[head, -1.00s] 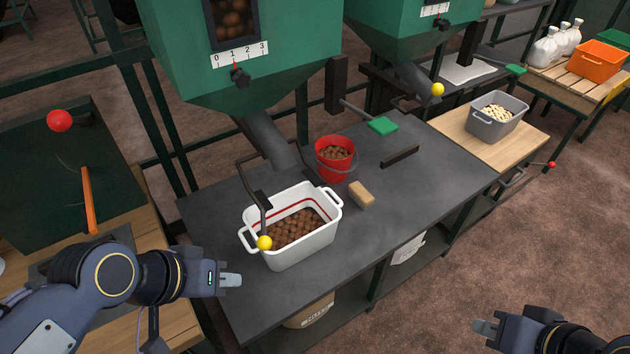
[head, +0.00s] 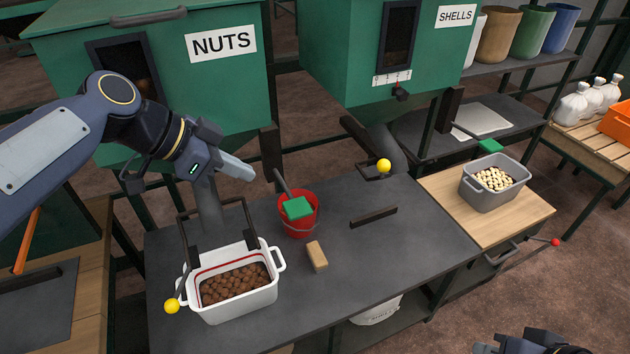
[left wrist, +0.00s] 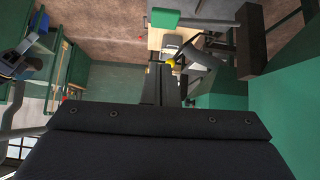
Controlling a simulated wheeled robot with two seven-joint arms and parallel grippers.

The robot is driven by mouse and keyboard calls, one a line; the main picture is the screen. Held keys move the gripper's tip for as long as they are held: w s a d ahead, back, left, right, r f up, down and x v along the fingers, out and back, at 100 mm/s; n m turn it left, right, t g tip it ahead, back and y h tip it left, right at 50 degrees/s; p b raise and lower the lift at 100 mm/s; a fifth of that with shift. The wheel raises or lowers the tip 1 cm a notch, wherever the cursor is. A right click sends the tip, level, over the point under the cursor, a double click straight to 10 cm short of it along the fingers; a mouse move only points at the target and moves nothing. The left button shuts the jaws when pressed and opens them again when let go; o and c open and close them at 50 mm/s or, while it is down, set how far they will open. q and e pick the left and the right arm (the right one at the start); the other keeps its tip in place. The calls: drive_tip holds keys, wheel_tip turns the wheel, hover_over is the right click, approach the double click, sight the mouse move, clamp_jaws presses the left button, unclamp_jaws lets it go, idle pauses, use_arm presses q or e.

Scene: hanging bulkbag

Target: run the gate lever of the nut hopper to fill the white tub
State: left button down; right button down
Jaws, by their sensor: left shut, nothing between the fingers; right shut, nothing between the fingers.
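The white tub (head: 235,309) stands on the dark bench under the chute (head: 208,203) of the green hopper marked NUTS (head: 155,70). Brown nuts (head: 235,284) lie in it, their surface below the red line inside. A lever with a yellow knob (head: 172,306) hangs from the dark frame at the chute, beside the tub's left end. A lever with a green end (head: 297,208) reaches from the hopper's post over the red bucket. My left gripper (head: 250,175) is shut and empty, raised in front of the hopper, apart from both levers. My right gripper (head: 484,348) is shut at the bottom edge, mostly cut off.
The red bucket (head: 299,226) and a tan block (head: 317,256) stand right of the tub. A low dark bar (head: 373,216) lies farther right. The SHELLS hopper (head: 345,50) and a grey tub (head: 493,190) of pale pieces are beyond. The bench's front right is clear.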

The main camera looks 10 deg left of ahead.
use_arm(q)
drive_tip(key=shift+w+d+r, duration=0.15)
drive_tip(key=shift+w+r, duration=0.1)
drive_tip(key=shift+w, duration=0.1)
drive_tip(key=p, duration=0.2)
hover_over(302, 206)
drive_tip(key=s+a, duration=0.2)
drive_tip(key=a, duration=0.1)
wheel_tip(302, 206, down, 7)
drive_tip(key=shift+d+r, duration=0.1)
drive_tip(key=shift+r, duration=0.1)
wheel_tip(302, 206, down, 4)
drive_tip(key=shift+w+d+r, duration=0.1)
drive_tip(key=shift+w+r, duration=0.05)
drive_tip(key=shift+r, duration=0.05)
drive_tip(key=shift+f, duration=0.5)
